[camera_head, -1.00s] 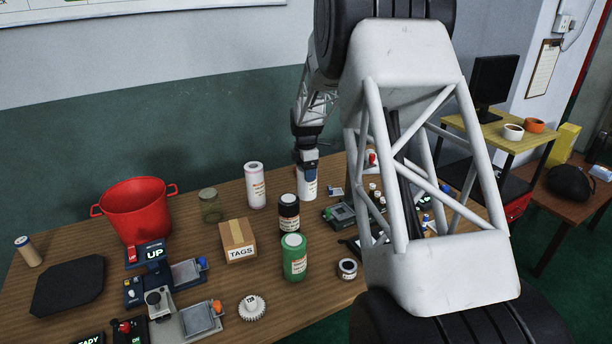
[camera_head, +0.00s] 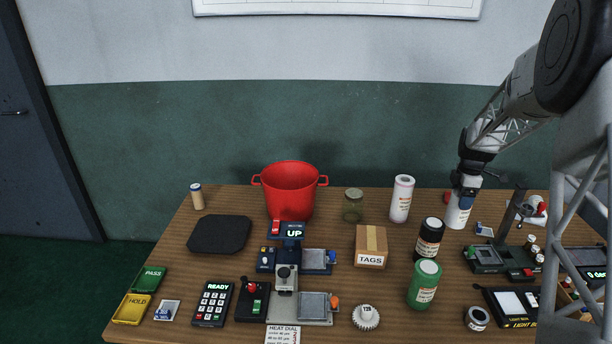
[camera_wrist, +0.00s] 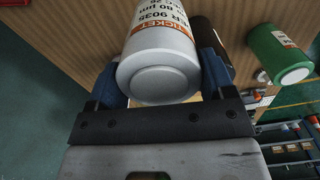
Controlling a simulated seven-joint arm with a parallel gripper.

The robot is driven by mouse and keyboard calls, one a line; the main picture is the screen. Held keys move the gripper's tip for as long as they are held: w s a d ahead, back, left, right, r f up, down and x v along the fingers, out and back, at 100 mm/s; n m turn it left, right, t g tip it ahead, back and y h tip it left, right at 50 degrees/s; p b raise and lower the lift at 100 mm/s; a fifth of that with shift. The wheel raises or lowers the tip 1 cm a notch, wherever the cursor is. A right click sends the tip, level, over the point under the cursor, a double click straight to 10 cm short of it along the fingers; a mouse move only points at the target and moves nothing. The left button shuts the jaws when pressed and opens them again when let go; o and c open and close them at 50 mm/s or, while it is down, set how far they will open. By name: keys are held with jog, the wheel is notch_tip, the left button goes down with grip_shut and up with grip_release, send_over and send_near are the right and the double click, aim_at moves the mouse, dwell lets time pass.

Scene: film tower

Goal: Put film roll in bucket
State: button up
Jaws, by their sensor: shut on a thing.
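My gripper (camera_head: 466,186) is shut on a white film roll (camera_head: 458,213) at the right rear of the table. In the wrist view the roll (camera_wrist: 158,68) sits between the two blue fingers of my gripper (camera_wrist: 160,80), with an orange-and-white label partly in sight. It looks upright and at or close to the tabletop; I cannot tell whether it touches. The red bucket (camera_head: 289,193) stands upright at the back of the table, left of my gripper. Its inside is mostly hidden by its rim.
Devices line the front. A dark tray (camera_head: 219,235) lies left.

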notch_tip(320, 180, up, 11)
jog(key=w+a+n, duration=0.2)
jog(key=w+a, duration=0.4)
jog(key=a, duration=0.7)
jog(key=w+a+n, duration=0.2)
jog(key=w+a, duration=0.3)
jog(key=a, duration=0.8)
jog(key=w+a+n, duration=0.3)
jog(key=w+a, duration=0.3)
jog(key=a, duration=0.7)
jog(key=a+n, duration=0.2)
jog(key=a, duration=1.5)
notch_tip(320, 180, down, 11)
jog(key=shift+w, duration=0.35)
jog(key=shift+f, duration=0.15)
notch_tip(320, 180, down, 6)
jog(key=shift+f, duration=0.15)
